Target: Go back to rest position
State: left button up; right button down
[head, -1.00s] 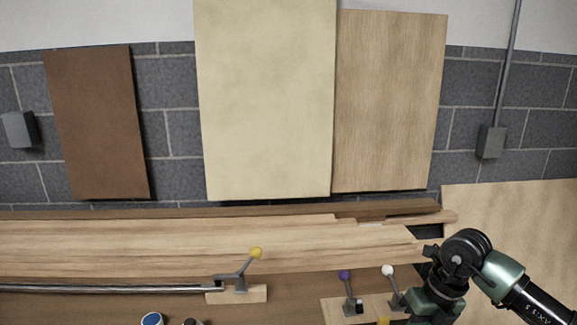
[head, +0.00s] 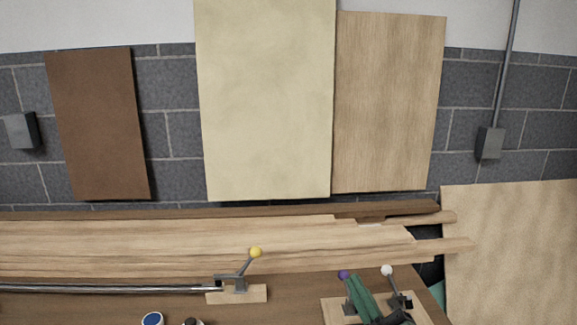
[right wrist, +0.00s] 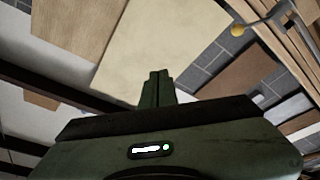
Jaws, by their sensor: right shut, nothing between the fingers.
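My right gripper (head: 357,280) is at the lower right of the head view, its green fingers pointing up and to the left. It is shut and holds nothing. The fingers partly cover the lever with the purple knob (head: 343,274). In the right wrist view the closed fingers (right wrist: 158,75) point up, with the wall panels behind them. My left gripper is not in view.
A lever with a yellow knob (head: 255,252) stands on a small wooden block beside a metal rod (head: 110,288). A lever with a white knob (head: 387,270) stands near my right gripper. Long boards (head: 180,245) lie along the back. A blue-topped container (head: 152,320) shows at the bottom edge.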

jog(key=s+d+f+m+g+h, duration=0.3)
jog(key=s+d+f+m+g, duration=0.1)
jog(key=f, duration=0.4)
jog(key=s+d+f+m+g+h, duration=0.3)
jog(key=s+d+f+m, duration=0.1)
jog(key=f, duration=0.5)
jog(key=s+f+m+g+y, duration=0.1)
jog(key=s+f+g, duration=0.45)
jog(key=s, duration=0.45)
jog(key=s+f+m+g, duration=0.1)
jog(key=s+f+g, duration=0.4)
jog(key=s, duration=0.5)
notch_tip(320, 180, down, 29)
jog(key=s+b, duration=0.2)
jog(key=s+d+f+g+b, duration=0.1)
jog(key=s+d+f, duration=0.1)
jog(key=s+f, duration=1.4)
jog(key=shift+d+f+n, duration=0.2)
jog(key=shift+f+n, duration=0.05)
jog(key=shift+n, duration=0.05)
